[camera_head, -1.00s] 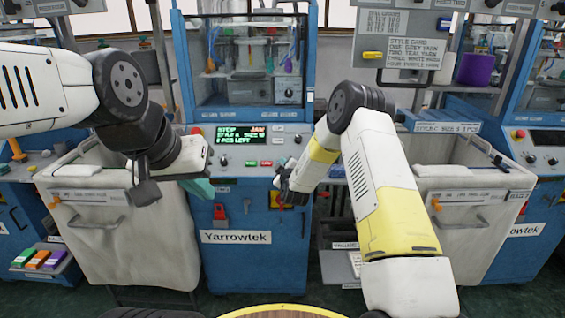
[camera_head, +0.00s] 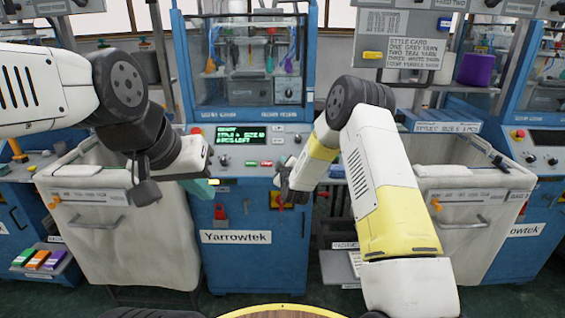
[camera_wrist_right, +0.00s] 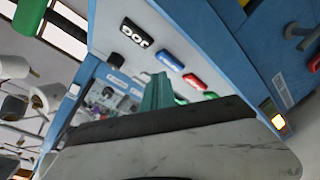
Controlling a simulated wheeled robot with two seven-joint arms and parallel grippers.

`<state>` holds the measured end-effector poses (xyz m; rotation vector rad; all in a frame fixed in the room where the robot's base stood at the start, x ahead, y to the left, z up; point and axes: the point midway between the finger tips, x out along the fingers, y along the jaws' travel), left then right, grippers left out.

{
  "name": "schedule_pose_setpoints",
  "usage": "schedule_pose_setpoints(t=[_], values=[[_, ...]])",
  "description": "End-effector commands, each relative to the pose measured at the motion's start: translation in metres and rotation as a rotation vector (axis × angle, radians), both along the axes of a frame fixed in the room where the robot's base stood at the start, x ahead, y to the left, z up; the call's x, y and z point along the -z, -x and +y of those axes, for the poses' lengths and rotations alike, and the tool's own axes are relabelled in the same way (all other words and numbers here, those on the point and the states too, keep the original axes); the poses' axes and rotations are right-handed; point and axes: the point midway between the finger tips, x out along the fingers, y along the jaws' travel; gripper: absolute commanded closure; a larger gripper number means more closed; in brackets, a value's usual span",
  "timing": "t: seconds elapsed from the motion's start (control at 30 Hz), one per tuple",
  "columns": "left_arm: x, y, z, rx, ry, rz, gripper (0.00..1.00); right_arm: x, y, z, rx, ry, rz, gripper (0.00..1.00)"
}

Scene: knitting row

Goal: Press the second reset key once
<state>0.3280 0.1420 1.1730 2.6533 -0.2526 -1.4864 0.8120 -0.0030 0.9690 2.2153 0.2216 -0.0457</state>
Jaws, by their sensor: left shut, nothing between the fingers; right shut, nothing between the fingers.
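The middle blue machine has a sloped panel (camera_head: 230,158) with a lit display (camera_head: 241,135) of green text, whose top line seems to read "READY". Small green and red keys (camera_head: 266,163) sit below the display. The right wrist view shows a black key (camera_wrist_right: 137,36), upside down and seemingly marked JOG, a red key (camera_wrist_right: 195,82) and green keys partly behind my fingers. I cannot tell which is the second reset key. My right gripper (camera_head: 281,183) is shut and empty before the panel's front; its teal fingertips (camera_wrist_right: 157,92) appear near the keys. My left gripper (camera_head: 203,188) is shut, left of it.
Cloth-sided bins (camera_head: 125,240) (camera_head: 462,235) stand on both sides of the middle machine. A red switch (camera_head: 220,212) is on its front. Another machine panel (camera_head: 540,148) is at the right.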

Motion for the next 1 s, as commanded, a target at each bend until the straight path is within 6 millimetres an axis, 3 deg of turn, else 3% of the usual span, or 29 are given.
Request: schedule_pose_setpoints(t=[0.3, 0.73, 1.0], values=[[0.000, 0.000, 0.000, 0.000, 0.000, 0.000, 1.00, -0.002, 0.001, 0.000, -0.001, 0.000, -0.001, 1.00], [0.000, 0.000, 0.000, 0.000, 0.000, 0.000, 1.00, -0.034, 0.026, 0.001, -0.002, 0.001, -0.001, 1.00], [0.000, 0.000, 0.000, 0.000, 0.000, 0.000, 1.00, -0.040, 0.031, 0.000, -0.001, 0.000, -0.001, 1.00]])
